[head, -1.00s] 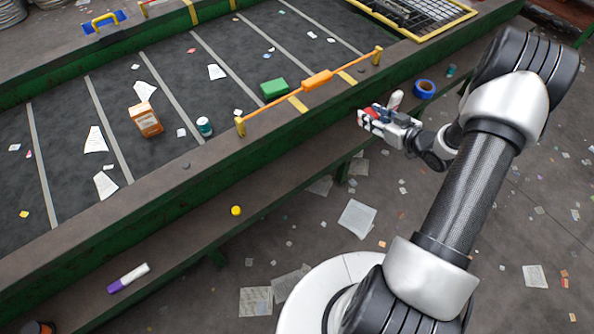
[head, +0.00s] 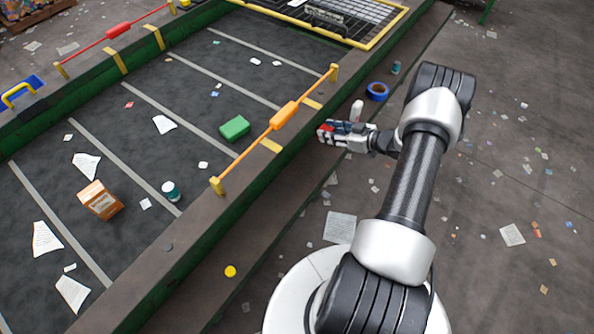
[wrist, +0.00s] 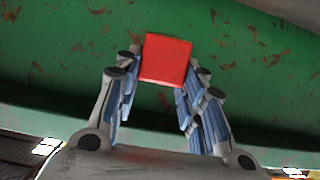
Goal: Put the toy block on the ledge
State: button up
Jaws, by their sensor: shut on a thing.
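A red toy block (wrist: 166,60) sits between the fingertips of my gripper (wrist: 163,85) in the wrist view. My gripper is shut on it, in front of the belt's green side wall. In the head view my gripper (head: 328,133) reaches left toward the belt, and only a little red of the block shows at the fingers. The ledge (head: 262,235) is the long grey shelf along the belt's near side. The gripper is over or close to this ledge; its height above it is hard to tell.
On the ledge are a blue tape roll (head: 377,91), a teal item (head: 396,67), a white bottle (head: 357,110) and a yellow cap (head: 230,271). The belt (head: 150,170) carries a green box (head: 234,127), an orange carton (head: 99,199) and a jar (head: 171,190). An orange bar (head: 284,115) stands at its edge.

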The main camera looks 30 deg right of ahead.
notch_tip(320, 180, down, 10)
jog(key=b, duration=0.3)
jog(key=shift+s+r, duration=0.1)
jog(key=shift+r, duration=0.05)
jog(key=shift+f+b, duration=0.25)
jog(key=shift+b, duration=0.05)
jog(key=o, duration=1.1)
jog(key=shift+r, duration=0.15)
